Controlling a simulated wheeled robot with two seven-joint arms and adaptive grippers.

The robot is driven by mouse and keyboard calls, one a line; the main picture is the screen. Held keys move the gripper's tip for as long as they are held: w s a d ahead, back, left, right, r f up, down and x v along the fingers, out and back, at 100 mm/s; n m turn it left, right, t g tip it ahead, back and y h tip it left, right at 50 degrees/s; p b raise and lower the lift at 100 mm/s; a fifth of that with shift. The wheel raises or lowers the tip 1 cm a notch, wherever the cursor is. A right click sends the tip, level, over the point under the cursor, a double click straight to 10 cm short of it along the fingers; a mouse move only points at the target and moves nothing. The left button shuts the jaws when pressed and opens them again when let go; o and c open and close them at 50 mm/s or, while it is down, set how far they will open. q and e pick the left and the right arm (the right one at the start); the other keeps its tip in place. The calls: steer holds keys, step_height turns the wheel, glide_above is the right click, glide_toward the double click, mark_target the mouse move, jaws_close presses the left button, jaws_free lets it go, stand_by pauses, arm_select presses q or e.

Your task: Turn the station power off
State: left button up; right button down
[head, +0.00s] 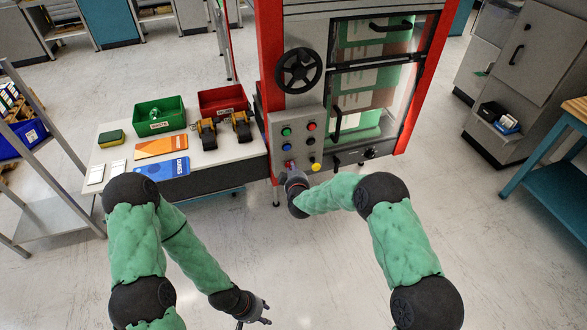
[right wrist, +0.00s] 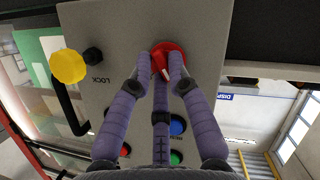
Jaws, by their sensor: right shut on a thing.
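The grey control panel (head: 299,143) is on the front of the red-framed station (head: 340,70). It carries green, blue, red and yellow controls. A red rotary knob with a white mark (right wrist: 167,58) shows in the right wrist view, on the panel at the end opposite the green button. My right gripper (right wrist: 163,62) is shut on this knob, with purple fingers at both sides of it. In the head view, my right gripper (head: 290,168) covers most of the knob. My left gripper (head: 258,316) hangs low over the floor, empty, with its fingers spread.
A white table (head: 225,152) left of the station holds a green bin (head: 159,116), a red bin (head: 222,101) and flat cards. A black handwheel (head: 299,71) sits above the panel. A yellow knob (right wrist: 68,66) and a black LOCK control (right wrist: 93,55) are near the gripper.

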steer(key=shift+s+a+f+n+t+h, duration=0.1)
steer(key=shift+n+t+h, duration=0.1)
steer(key=shift+n, duration=0.35)
steer(key=shift+a+n+t+h, duration=0.1)
steer(key=shift+n+t+h, duration=0.1)
steer(key=shift+n, duration=0.35)
steer(key=shift+d, duration=0.1)
steer(key=c, duration=1.2)
jaws_free()
steer(key=v, duration=1.2)
